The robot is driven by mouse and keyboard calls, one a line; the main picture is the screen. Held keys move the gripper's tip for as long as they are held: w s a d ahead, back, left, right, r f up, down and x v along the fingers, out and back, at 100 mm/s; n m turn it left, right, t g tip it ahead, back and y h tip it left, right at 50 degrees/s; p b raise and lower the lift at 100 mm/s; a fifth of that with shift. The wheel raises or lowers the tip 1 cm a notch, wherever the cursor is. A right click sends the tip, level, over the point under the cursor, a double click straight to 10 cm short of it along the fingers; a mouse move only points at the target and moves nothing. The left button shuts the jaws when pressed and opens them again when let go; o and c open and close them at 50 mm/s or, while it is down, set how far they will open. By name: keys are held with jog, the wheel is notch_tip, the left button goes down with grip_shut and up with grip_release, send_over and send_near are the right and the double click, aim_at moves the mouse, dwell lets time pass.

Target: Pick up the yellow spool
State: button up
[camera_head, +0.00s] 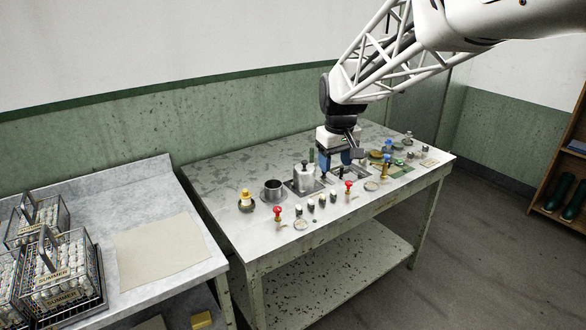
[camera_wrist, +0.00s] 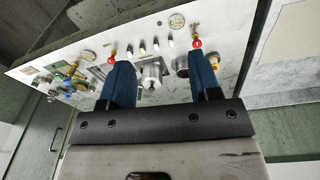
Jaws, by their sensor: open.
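A small yellow-topped object (camera_head: 245,201) with a dark lower part stands upright at the left end of the metal worktable (camera_head: 215,175). Another yellow upright piece (camera_head: 385,171) stands near the right end, among blue and green items. I cannot tell for sure which is the yellow spool. My gripper (camera_head: 335,160) hangs over the middle of the worktable, apart from both. In the wrist view my gripper (camera_wrist: 160,62) has its two blue fingers spread wide, with nothing held between them. Yellow also shows at the left of the wrist view (camera_wrist: 70,71).
Red-knobbed valves (camera_head: 278,213) and small knobs line the front edge. A side table holds wire baskets (camera_head: 70,275) of white bobbins. The worktable's back left is clear.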

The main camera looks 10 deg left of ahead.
jog(key=w+a+f+n, duration=0.2)
jog(key=w+a+f, duration=0.2)
jog(key=w+a, duration=0.3)
jog(key=w+a+f+n, duration=0.1)
jog(key=w+a+f, duration=0.3)
jog(key=a, duration=0.5)
jog(key=n+g, duration=0.1)
jog(key=n, duration=0.2)
send_over(245, 190)
notch_tip(245, 190, down, 12)
jog(key=shift+s+d+r, duration=0.1)
jog(key=shift+s+r, duration=0.05)
jog(key=shift+f, duration=1.3)
jog(key=shift+f, duration=0.1)
jog(key=shift+f, duration=2.5)
jog(key=shift+c, duration=0.3)
